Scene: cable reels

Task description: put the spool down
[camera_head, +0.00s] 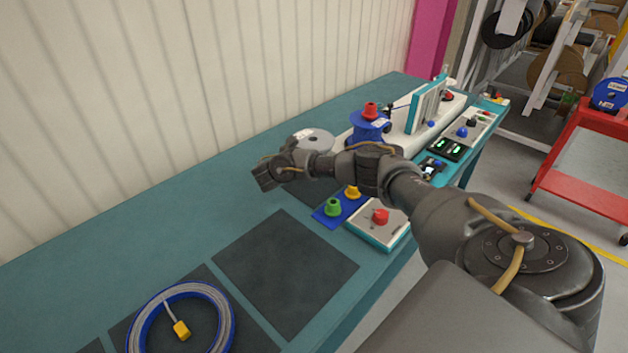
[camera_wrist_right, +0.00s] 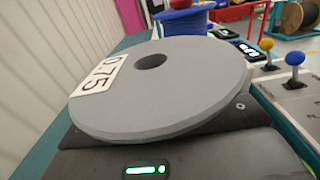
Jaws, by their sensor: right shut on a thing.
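The grey spool (camera_head: 316,142) has a round flange, a centre hole and a white label; "0.75" is readable in the right wrist view (camera_wrist_right: 180,95). Its flange faces mostly upward. In the head view it shows behind my right wrist, above the bench's left side. My right gripper (camera_head: 275,175) is shut on the spool, and its dark body fills the bottom of the wrist view. The fingers and the spool's underside are hidden, so I cannot tell whether the spool touches the bench. My left gripper is not in view.
A blue spool with a red cone (camera_head: 368,128) stands beyond the grey one. A blue cable coil (camera_head: 148,318) lies at the near left, beside a bare dark mat (camera_head: 284,270). A control box with a red button (camera_head: 381,217) and a red cart (camera_head: 577,170) are to the right.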

